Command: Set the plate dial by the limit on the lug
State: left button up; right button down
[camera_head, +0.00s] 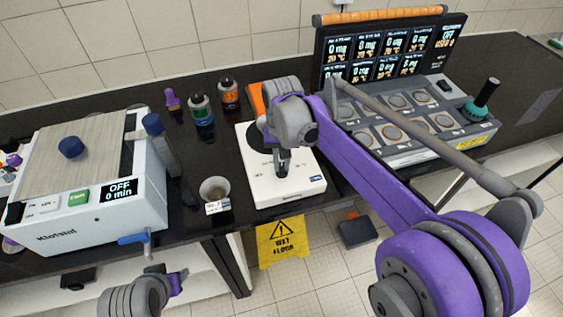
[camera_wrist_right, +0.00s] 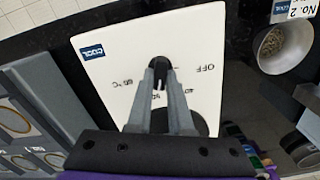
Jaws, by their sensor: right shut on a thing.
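The white hot plate (camera_head: 262,187) stands on the dark bench in the head view, with printed dial marks along its front. In the right wrist view, the plate (camera_wrist_right: 110,50) shows a blue COOL display (camera_wrist_right: 92,53), an OFF mark and temperature marks. My right gripper (camera_head: 282,168) is shut on the black dial knob (camera_wrist_right: 158,66), its fingers (camera_wrist_right: 159,88) on either side of it. Which mark the knob points at is unclear. A small cup (camera_head: 214,187) with a white label tag (camera_head: 217,207) stands left of the plate; the tag reads No. 2 (camera_wrist_right: 297,10). My left gripper (camera_head: 172,283) is low, away from the bench.
Small bottles (camera_head: 201,108) stand behind the cup. A grey multi-station device (camera_head: 415,125) with screens stands right. A yellow wet-floor sign (camera_head: 284,243) is below the bench edge.

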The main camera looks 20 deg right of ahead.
aim_at(282, 166)
jog(key=shift+m, duration=0.6)
jog(key=c, duration=0.8)
grip_release()
jog(key=shift+r, duration=0.15)
notch_tip(282, 166, up, 11)
jog(key=shift+f+p, duration=0.2)
jog(key=shift+p, duration=0.15)
